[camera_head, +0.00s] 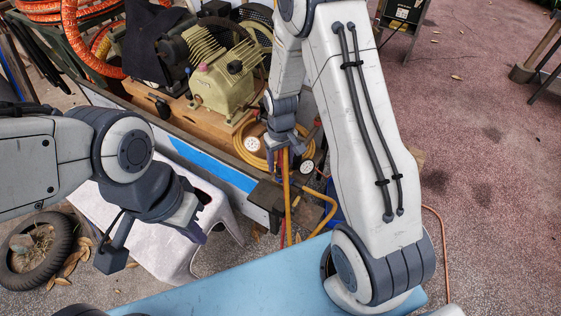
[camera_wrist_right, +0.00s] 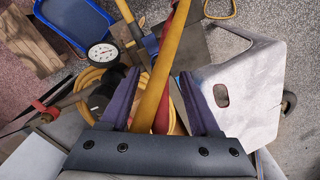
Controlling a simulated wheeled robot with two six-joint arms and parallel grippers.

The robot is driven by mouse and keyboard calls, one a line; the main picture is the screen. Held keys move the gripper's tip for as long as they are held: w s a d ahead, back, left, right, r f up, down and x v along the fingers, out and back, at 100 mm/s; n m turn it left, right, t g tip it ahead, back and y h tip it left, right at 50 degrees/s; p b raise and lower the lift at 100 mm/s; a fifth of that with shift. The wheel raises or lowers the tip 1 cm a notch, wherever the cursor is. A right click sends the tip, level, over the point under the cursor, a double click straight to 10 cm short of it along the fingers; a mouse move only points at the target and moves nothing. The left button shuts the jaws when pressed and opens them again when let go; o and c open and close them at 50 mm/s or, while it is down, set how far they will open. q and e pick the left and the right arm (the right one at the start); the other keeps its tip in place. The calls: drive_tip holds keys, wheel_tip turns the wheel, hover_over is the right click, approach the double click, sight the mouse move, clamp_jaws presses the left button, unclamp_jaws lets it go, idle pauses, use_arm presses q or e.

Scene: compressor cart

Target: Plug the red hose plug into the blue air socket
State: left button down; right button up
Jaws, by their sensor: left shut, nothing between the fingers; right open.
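My right gripper (camera_head: 287,150) points down beside the compressor cart. In the right wrist view its jaws (camera_wrist_right: 160,85) are open, with a yellow hose (camera_wrist_right: 161,75) running between the fingers. A red hose (camera_wrist_right: 183,15) runs behind the yellow one; I cannot make out its plug. A small blue part (camera_wrist_right: 150,43) shows beside the hoses, perhaps the blue air socket. In the head view the yellow hose (camera_head: 287,190) hangs below the right gripper. My left gripper (camera_head: 196,228) is shut and empty over the white stool, well left of the hoses.
The compressor (camera_head: 222,82) sits on the cart behind the right gripper. A white stool (camera_head: 150,235) stands in front. A pressure gauge (camera_wrist_right: 102,54) and a blue tray (camera_wrist_right: 68,28) are near the hoses. A tyre (camera_head: 38,250) lies at left. The paving at right is mostly clear.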

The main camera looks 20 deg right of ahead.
wheel_tip(320, 180, up, 10)
drive_tip(key=shift+f+b, duration=0.15)
drive_tip(key=shift+b, duration=0.35)
drive_tip(key=shift+c, duration=0.3)
drive_tip(key=c, duration=0.5)
drive_tip(key=shift+w+m+p, duration=0.1)
drive_tip(key=shift+m+p, duration=0.2)
drive_tip(key=shift+p, duration=0.1)
clamp_jaws()
drive_tip(key=m+p, duration=0.2)
drive_tip(key=r+m+p, duration=0.1)
drive_tip(key=m+p, duration=0.3)
drive_tip(key=shift+w+r+m, duration=0.15)
drive_tip(key=shift+w+m, duration=0.15)
drive_tip(key=m+p, duration=0.7)
drive_tip(key=m, duration=0.2)
drive_tip(key=shift+s+m+p, duration=0.1)
drive_tip(key=shift+m+p, duration=0.2)
drive_tip(key=shift+p, duration=0.05)
drive_tip(key=shift+s+f+m+p, duration=0.1)
drive_tip(key=shift+f+m+p, duration=0.1)
drive_tip(key=shift+m+p, duration=0.6)
drive_tip(key=shift+f+m+b, duration=0.3)
drive_tip(key=shift+m+b, duration=0.05)
drive_tip(key=shift+m, duration=0.15)
drive_tip(key=shift+f+b, duration=2.15)
drive_tip(key=shift+f, duration=0.7)
